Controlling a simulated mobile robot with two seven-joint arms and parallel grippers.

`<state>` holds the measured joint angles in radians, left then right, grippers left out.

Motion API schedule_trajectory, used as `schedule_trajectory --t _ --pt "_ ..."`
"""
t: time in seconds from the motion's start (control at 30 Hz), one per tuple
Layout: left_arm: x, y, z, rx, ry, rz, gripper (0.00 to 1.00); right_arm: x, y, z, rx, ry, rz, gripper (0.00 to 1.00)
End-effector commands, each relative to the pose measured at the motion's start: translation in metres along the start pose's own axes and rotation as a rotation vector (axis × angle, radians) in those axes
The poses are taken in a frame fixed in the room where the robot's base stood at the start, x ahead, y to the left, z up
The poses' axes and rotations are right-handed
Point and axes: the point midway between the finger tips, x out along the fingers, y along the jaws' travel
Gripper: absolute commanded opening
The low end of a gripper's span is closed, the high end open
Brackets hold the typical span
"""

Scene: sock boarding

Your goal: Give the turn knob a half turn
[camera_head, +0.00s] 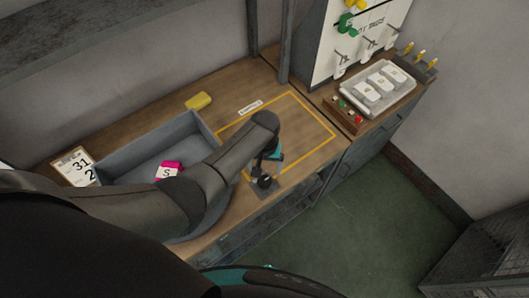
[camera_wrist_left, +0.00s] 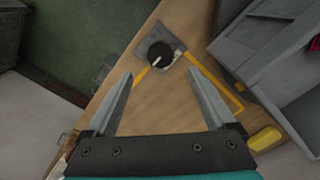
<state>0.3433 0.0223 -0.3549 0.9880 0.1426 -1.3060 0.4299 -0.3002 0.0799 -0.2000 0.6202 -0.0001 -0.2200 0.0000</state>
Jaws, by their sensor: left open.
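The turn knob (camera_wrist_left: 160,54) is round and black with a pale pointer line. It sits on a square grey plate (camera_wrist_left: 148,45) near the front edge of the wooden bench. In the wrist view the pointer runs from the knob's middle toward the lower left. In the head view the knob (camera_head: 265,182) shows just below my left gripper (camera_head: 270,162), partly hidden by it. My left gripper also shows in the wrist view (camera_wrist_left: 160,72), open and empty, its two fingers apart. The knob appears beyond the fingertips, between their lines, not clasped. My right gripper is not in view.
A grey tray (camera_head: 203,121) holding a pink packet marked S (camera_head: 168,171) stands left of my left arm. A yellow block (camera_head: 198,102) lies behind it. A yellow outline (camera_head: 318,116) marks mostly bare bench. A small button box (camera_head: 345,113) stands at right.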

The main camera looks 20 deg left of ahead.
Motion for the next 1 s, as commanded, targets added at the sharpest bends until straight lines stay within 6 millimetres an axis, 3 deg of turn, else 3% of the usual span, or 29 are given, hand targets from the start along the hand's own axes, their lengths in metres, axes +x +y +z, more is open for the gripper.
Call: schedule_trajectory --t 0.5,1.0 --pt "-0.058 0.0 0.0 -0.001 0.001 0.0 0.89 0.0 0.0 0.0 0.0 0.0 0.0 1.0" --pt "-0.068 -0.001 0.0 -0.001 -0.001 -0.001 0.89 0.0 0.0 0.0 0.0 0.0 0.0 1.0"
